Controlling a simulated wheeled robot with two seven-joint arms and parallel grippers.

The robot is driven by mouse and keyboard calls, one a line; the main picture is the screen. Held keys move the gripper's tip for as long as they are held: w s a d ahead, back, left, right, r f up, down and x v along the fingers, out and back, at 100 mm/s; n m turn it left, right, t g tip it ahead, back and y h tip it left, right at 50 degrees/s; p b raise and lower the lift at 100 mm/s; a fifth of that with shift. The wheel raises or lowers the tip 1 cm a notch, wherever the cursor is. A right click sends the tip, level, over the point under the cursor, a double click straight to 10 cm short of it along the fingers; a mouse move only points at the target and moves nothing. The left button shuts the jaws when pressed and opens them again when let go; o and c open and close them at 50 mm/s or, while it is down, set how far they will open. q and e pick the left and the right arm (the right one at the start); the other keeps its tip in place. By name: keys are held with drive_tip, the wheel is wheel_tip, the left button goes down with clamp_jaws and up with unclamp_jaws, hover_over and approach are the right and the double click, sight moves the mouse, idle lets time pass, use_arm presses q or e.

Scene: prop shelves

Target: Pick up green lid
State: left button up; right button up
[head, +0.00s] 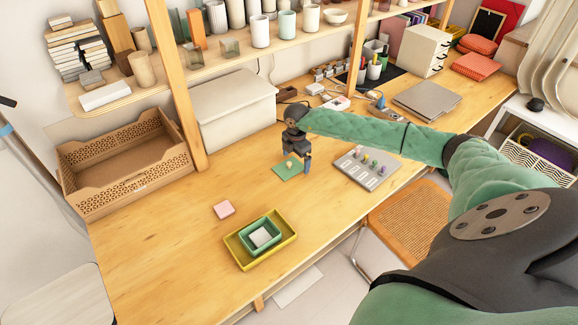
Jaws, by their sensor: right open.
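The green lid (289,173) is a flat square with a small pale knob on top. It lies on the wooden table near the middle of the head view. My right gripper (294,163) is open, pointing down over the lid, with its fingers around the knob area. I cannot tell whether the fingers touch the lid or knob. The gripper hides the lid's far part. A yellow tray (286,248) stands in front, with a green box (276,232) inside it and a pale grey block (261,237) inside that. My left gripper is not in view.
A grey board with coloured knobs (350,170) is close on the right. A wooden post (181,100), a lidded white box (225,100) and a perforated crate (110,196) stand behind. The table's front left is clear.

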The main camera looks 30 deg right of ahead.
drive_tip(key=shift+f, duration=0.2)
drive_tip(key=shift+c, duration=0.4)
drive_tip(key=c, duration=1)
drive_tip(key=shift+r, duration=0.1)
